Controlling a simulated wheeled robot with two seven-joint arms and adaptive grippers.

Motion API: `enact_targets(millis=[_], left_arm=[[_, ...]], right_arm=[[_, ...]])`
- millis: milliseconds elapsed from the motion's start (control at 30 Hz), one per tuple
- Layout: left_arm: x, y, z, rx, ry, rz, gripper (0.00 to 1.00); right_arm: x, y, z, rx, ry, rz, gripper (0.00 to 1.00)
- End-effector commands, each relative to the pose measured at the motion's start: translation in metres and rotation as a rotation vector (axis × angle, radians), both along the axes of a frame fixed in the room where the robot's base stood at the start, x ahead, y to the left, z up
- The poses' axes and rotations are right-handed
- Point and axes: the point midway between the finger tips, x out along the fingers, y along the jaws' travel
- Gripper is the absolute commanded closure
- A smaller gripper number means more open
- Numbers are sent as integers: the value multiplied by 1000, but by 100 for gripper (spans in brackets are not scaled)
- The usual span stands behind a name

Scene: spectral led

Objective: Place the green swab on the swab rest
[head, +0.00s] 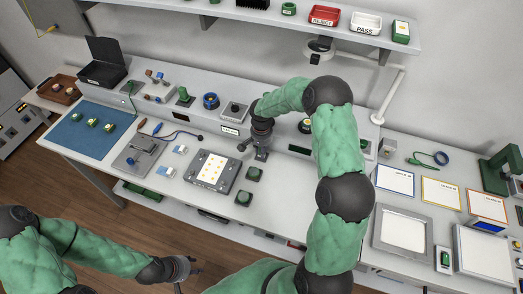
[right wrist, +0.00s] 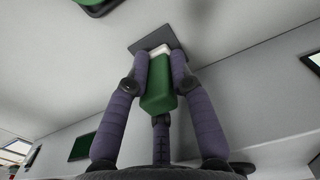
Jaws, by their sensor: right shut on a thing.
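My right gripper (head: 254,148) points down at the middle of the bench, and its fingers also show in the right wrist view (right wrist: 160,78). They are shut on the green swab (right wrist: 158,95), a green block with a white end. The white end is at or just above a dark grey square plate (right wrist: 140,46), which looks like the swab rest. I cannot tell whether they touch. In the head view the swab is mostly hidden by the gripper. My left gripper (head: 190,274) is low at the front, away from the bench, and its finger opening is unclear.
A panel with yellow spots (head: 212,170) and two dark green-topped blocks (head: 254,174) lie near the gripper. A blue mat (head: 80,130) with several green pieces is at left. Framed sheets (head: 395,180) are at right. A shelf (head: 250,14) runs above.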

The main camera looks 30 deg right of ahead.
Motion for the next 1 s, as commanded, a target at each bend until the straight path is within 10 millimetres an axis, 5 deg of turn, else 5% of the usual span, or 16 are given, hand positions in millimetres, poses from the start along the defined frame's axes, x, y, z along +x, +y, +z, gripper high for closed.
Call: enact_targets(millis=[67,100,200,633,1000], left_arm=[[0,0,-3,0,0,0,60],[0,0,-4,0,0,0,60],[0,0,-3,0,0,0,60],[0,0,2,0,0,0,60],[0,0,9,0,0,0,60]], right_arm=[[0,0,-3,0,0,0,97],[0,0,-4,0,0,0,74],[0,0,-3,1,1,0,53],[0,0,3,0,0,0,53],[1,0,72,0,-4,0,53]])
